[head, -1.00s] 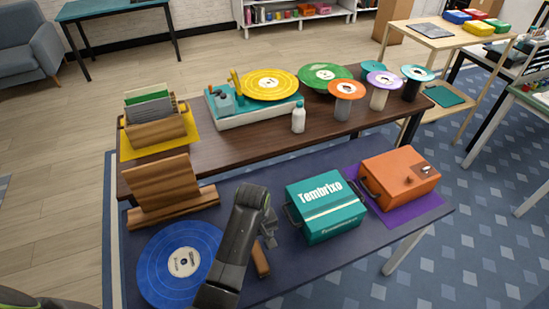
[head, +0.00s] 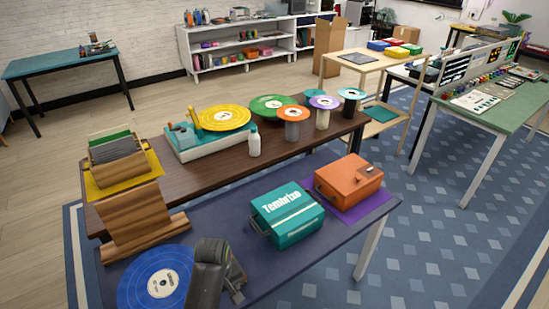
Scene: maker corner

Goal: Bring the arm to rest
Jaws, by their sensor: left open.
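My left arm comes up from the bottom edge of the head view. Its gripper (head: 236,284) is open, low in the picture, over the near dark blue table (head: 225,218). It is just right of the blue record (head: 156,279), which my arm partly covers at its right side. Nothing shows between the fingers, though they are small and partly hidden by the arm. My right gripper is not in view.
A teal box (head: 286,216) and an orange box (head: 348,181) on a purple mat stand right of the gripper. A wooden stand (head: 142,222) is behind the blue record. The brown table (head: 200,172) behind holds a turntable (head: 206,143) and record-topped canisters.

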